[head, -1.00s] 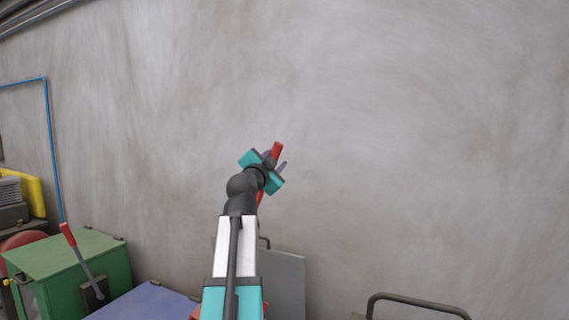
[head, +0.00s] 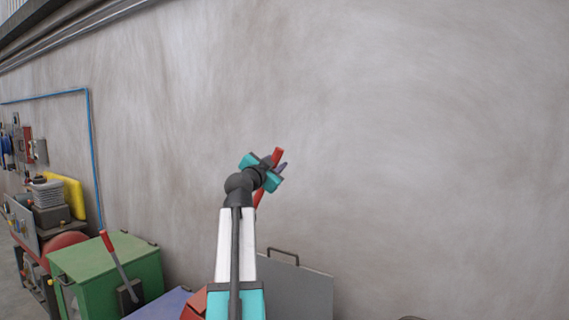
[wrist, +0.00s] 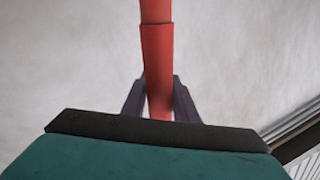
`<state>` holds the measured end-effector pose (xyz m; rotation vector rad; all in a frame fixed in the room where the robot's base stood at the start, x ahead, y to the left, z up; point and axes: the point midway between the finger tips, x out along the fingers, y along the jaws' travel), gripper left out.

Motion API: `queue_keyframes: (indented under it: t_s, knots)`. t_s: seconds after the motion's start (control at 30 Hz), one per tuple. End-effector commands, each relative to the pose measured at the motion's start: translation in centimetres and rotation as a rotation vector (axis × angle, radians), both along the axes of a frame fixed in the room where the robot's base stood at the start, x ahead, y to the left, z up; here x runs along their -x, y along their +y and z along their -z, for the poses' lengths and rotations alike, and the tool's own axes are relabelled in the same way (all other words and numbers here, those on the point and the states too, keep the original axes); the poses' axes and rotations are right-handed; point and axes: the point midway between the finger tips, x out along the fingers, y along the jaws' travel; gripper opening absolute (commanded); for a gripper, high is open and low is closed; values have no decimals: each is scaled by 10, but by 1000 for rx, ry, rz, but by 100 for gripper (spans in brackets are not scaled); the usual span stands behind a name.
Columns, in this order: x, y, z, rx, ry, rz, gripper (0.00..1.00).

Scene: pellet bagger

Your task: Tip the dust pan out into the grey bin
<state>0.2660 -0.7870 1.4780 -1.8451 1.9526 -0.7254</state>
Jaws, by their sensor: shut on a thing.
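My gripper (head: 275,165) is raised in front of the wall in the head view. It is shut on a red handle (wrist: 157,55), which passes between its dark fingers in the wrist view. The handle also shows above and below the gripper in the head view (head: 278,154). A red piece (head: 194,306) beside my arm at the bottom edge may be the pan of the dust pan, mostly hidden. I cannot see what the pan holds. No grey bin can be made out for certain; a grey panel with a dark handle (head: 298,290) stands right of my arm.
A green box (head: 110,268) and a red-handled lever (head: 107,241) stand at lower left, beside a blue surface (head: 160,304). Machinery with a yellow part (head: 72,197) is farther left. The bare wall (head: 420,150) fills the right; the space before it looks clear.

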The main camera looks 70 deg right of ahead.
Motion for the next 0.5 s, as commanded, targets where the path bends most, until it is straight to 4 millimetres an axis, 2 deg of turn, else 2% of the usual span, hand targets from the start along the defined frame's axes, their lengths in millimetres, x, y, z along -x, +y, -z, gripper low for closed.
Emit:
queue_keyframes:
  t_s: [0.03, 0.1, 0.5]
  knots:
    - [-7, -2, -9, 0, 4, -3, 0]
    - [-14, -3, -12, -3, 14, -4, 0]
    - [-41, -10, -24, -14, 60, -2, 0]
